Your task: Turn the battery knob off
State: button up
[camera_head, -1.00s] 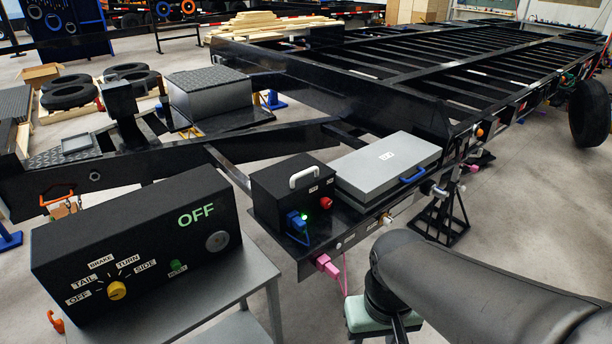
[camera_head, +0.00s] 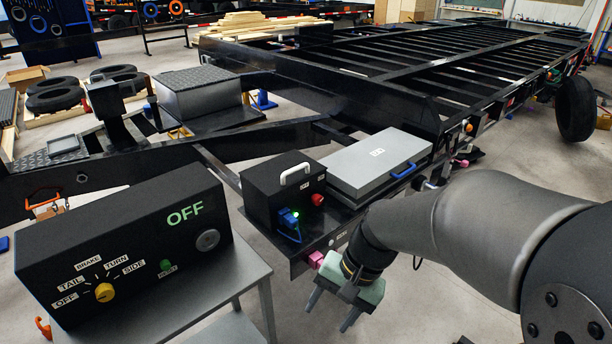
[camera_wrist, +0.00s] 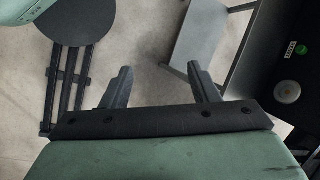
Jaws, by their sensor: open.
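The black battery box (camera_head: 283,196) with a white handle (camera_head: 295,174) sits on the trailer's front corner. A red knob (camera_head: 318,199) is on its face; its exact setting is too small to tell. A blue connector (camera_head: 289,219) with a lit green light is left of the knob. My gripper (camera_head: 332,308) is open and empty, below and in front of the box, fingers pointing down and slightly left. In the wrist view, its two fingers (camera_wrist: 158,70) are apart with only floor between them. The red knob does not show there.
A black control panel (camera_head: 120,240) reading OFF, with a yellow selector (camera_head: 104,292), stands on a grey table (camera_head: 225,285) at left. A grey lidded box (camera_head: 375,162) is right of the battery box. A pink connector (camera_head: 315,260) sits near my gripper. Grey floor is clear below.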

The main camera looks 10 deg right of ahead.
jog(key=w+a+f+m+t+y+b, duration=0.1)
jog(key=w+a+f+m+y, duration=0.15)
jog(key=w+m+y, duration=0.55)
jog(key=m+t+h+b, duration=0.2)
jog(key=m+t+b, duration=0.2)
jog(key=m+t, duration=1.3)
send_near(320, 200)
jog(key=w+a, duration=0.1)
jog(key=w, duration=0.1)
jog(key=w+a+r+m+g+p, duration=0.1)
jog(key=w+a, duration=0.1)
jog(key=w, duration=0.1)
jog(key=w+a+g, duration=0.1)
jog(key=w+a, duration=0.1)
jog(key=w, duration=0.1)
jog(key=shift+r+m, duration=0.3)
jog(key=shift+c, duration=0.3)
jog(key=c, duration=0.9)
